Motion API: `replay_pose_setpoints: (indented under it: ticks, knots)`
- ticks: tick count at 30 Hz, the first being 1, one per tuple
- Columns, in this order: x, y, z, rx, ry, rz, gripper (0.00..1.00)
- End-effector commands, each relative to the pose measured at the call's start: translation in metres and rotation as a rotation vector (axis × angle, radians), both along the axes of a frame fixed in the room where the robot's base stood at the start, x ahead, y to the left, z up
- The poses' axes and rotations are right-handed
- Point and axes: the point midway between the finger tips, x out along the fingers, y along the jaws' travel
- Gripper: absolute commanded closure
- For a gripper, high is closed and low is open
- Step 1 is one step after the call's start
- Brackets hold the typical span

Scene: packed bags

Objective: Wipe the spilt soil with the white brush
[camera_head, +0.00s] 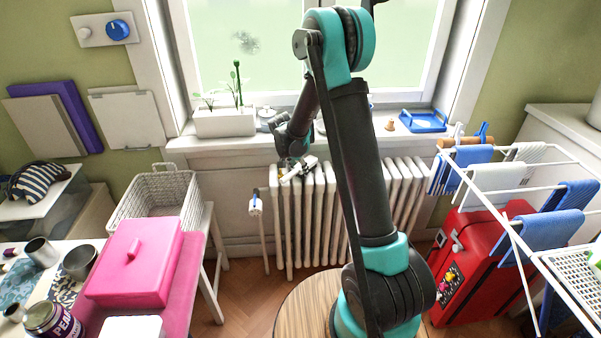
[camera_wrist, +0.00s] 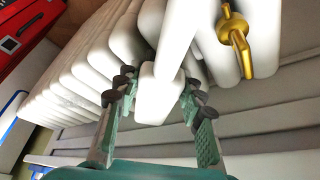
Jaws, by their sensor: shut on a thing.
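My gripper (camera_head: 290,166) is low over the top of the white radiator, below the window sill. In the wrist view its two fingers (camera_wrist: 157,95) are closed on the sides of a white blocky piece (camera_wrist: 158,102), which looks like part of the white brush. Bristles cannot be made out, and the white radiator behind makes its outline hard to tell. A dark grey speckled smudge (camera_head: 246,42) shows at the window pane, above and left of my gripper. It may be the soil; I see no other clear soil patch.
The white radiator (camera_head: 318,225) stands just below my gripper, with a gold fitting (camera_wrist: 236,36) close by. On the sill are a white planter (camera_head: 225,122) and a blue tray (camera_head: 423,121). A drying rack (camera_head: 515,160) and red suitcase (camera_head: 480,262) stand at right.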

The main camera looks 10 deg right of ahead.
Motion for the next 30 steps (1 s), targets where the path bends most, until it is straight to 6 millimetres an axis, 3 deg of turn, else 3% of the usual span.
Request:
replay_pose_setpoints:
  ticks: [4, 14, 29, 30]
  knots:
    - [0.009, 0.000, -0.001, 0.002, 0.000, -0.001, 0.84]
    - [0.008, 0.000, 0.001, 0.001, 0.000, 0.000, 0.85]
    - [0.008, 0.000, 0.046, 0.001, 0.000, 0.000, 0.85]
    - [0.008, 0.000, 0.049, 0.000, 0.000, 0.000, 0.88]
